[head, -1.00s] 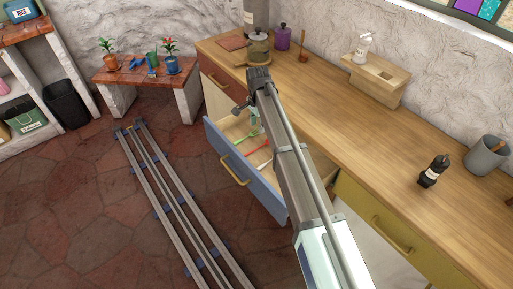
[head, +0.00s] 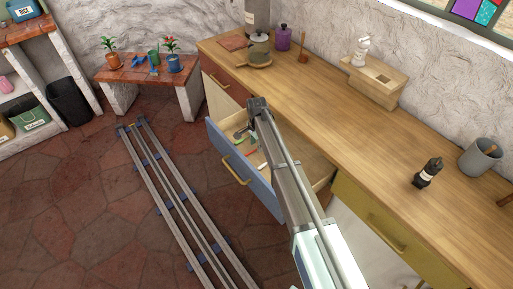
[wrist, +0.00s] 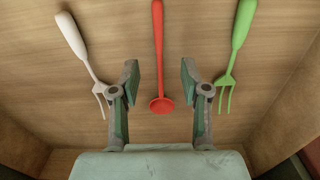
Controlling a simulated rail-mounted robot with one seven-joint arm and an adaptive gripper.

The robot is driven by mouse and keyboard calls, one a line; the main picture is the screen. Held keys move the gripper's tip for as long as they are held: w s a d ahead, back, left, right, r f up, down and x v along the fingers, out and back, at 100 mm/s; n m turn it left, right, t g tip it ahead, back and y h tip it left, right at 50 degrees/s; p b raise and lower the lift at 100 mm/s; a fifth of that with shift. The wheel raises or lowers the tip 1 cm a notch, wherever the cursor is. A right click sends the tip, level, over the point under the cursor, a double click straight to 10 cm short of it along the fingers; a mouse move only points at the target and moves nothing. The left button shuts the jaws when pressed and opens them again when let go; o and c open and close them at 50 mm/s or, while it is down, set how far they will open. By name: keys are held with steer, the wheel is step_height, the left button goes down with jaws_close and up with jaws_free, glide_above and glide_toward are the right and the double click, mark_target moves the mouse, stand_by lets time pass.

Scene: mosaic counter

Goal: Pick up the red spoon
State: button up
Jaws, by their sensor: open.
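The red spoon (wrist: 158,60) lies on the drawer bottom in the wrist view, its handle toward the top and its round bowl toward the bottom. My gripper (wrist: 160,75) is open, with one finger on each side of the spoon in the picture; I cannot tell the height left between them. In the head view, a bit of the red spoon (head: 252,163) shows inside the open blue-fronted drawer (head: 246,184), and my arm hides much of the drawer. My gripper (head: 250,131) is over the drawer there, its fingertips largely hidden.
A white fork (wrist: 80,50) lies left of the spoon and a green fork (wrist: 236,55) lies right of it. Drawer walls (wrist: 296,95) stand close at the sides. The wooden counter (head: 340,135) is beside the drawer, holding a pepper mill (head: 428,172) and a grey cup (head: 481,158).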

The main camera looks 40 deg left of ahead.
steer(key=shift+f, duration=0.9)
jaws_close()
steer(key=shift+r, duration=0.15)
